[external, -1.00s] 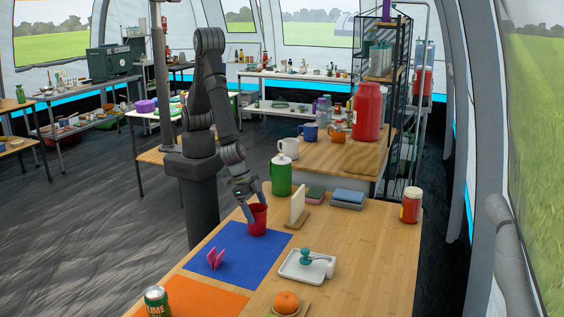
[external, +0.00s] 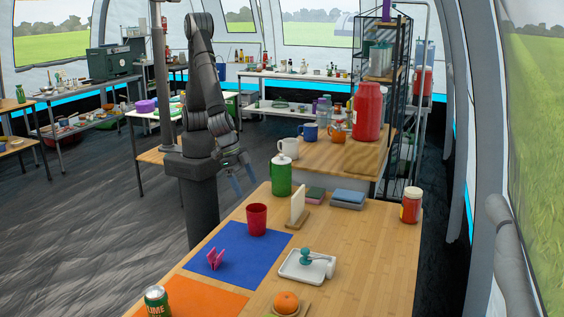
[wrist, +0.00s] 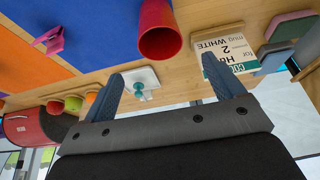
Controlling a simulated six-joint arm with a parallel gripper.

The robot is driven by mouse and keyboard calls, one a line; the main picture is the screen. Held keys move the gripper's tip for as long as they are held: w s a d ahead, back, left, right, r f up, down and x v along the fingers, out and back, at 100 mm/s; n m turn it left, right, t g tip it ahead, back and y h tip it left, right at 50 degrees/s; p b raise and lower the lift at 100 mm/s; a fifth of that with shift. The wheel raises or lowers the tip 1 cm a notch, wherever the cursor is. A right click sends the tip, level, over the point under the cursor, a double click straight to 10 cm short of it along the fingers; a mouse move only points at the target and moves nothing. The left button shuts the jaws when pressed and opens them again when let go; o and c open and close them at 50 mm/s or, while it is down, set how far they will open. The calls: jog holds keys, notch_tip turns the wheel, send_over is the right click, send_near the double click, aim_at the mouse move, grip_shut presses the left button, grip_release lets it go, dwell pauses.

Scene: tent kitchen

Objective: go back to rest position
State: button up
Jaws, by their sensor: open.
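My gripper (external: 243,178) is open and empty, raised at the far left edge of the wooden table, close to my column. Its two blue-grey fingers also show in the wrist view (wrist: 168,92), spread apart with nothing between them. A red cup (external: 257,219) stands upright on the blue mat (external: 226,262), apart from the gripper. The cup also shows in the wrist view (wrist: 159,32), beyond the fingers.
Open floor lies left of the table.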

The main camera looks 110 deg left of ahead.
jog(key=x, duration=1)
jog(key=shift+f, duration=0.35)
jog(key=s+d+r, duration=0.5)
jog(key=s+r, duration=0.6)
jog(key=r, duration=0.2)
notch_tip(320, 180, up, 17)
jog(key=n, duration=0.1)
send_over(256, 210)
jog(key=s+d, duration=0.3)
jog(key=d, duration=0.1)
jog(key=shift+s+r+y, duration=0.15)
jog(key=shift+r+y, duration=0.05)
jog(key=shift+y, duration=0.1)
